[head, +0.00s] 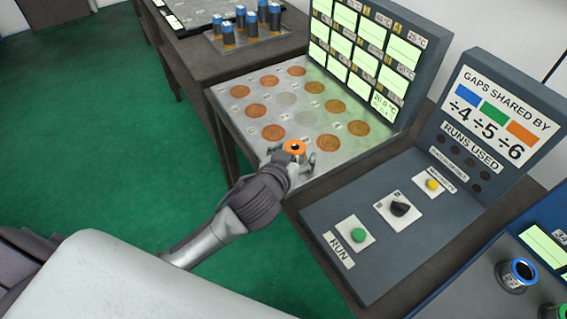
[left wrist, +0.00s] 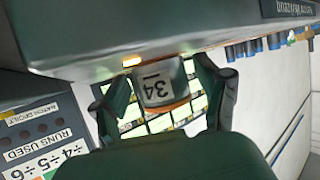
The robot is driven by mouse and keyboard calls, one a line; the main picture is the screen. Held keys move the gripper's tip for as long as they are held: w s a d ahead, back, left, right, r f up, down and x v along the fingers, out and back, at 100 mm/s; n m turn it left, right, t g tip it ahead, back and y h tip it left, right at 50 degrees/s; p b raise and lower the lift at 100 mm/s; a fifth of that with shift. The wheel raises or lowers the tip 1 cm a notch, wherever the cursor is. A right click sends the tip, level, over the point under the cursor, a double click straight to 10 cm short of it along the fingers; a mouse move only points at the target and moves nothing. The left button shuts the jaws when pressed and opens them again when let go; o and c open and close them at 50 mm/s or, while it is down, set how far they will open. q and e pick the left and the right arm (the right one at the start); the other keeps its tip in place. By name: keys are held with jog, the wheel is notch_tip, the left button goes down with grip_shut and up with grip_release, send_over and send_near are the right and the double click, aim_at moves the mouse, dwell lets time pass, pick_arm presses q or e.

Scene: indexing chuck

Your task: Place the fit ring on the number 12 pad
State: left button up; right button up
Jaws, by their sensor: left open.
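The ring (head: 294,147) has an orange top with a dark hole. It is at the near edge of the metal pad plate (head: 330,160). In the left wrist view the ring (left wrist: 158,84) shows a grey side marked 34 and an orange rim. My left gripper (head: 292,163) is open, with a finger on either side of the ring. In the left wrist view the fingers (left wrist: 163,100) stand apart around it. Contact with the ring cannot be told. Round copper and grey pads cover the plate. Their small labels are unreadable, so I cannot pick out number 12.
A panel with green screens (head: 365,50) stands behind the plate. A grey console (head: 375,240) with a green RUN button (head: 358,235) is at right. Several blue-topped cylinders (head: 251,22) stand on a tray at the back. Green floor lies open at left.

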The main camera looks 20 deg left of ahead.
pick_arm(q)
jog(key=v, duration=0.8)
jog(key=shift+r, duration=0.1)
jog(key=v, duration=0.1)
jog(key=p+v, duration=0.1)
jog(key=shift+s+r, duration=0.15)
jog(key=shift+r, duration=0.15)
jog(key=shift+s+r, duration=0.15)
jog(key=shift+s, duration=0.4)
jog(key=shift+a, duration=0.1)
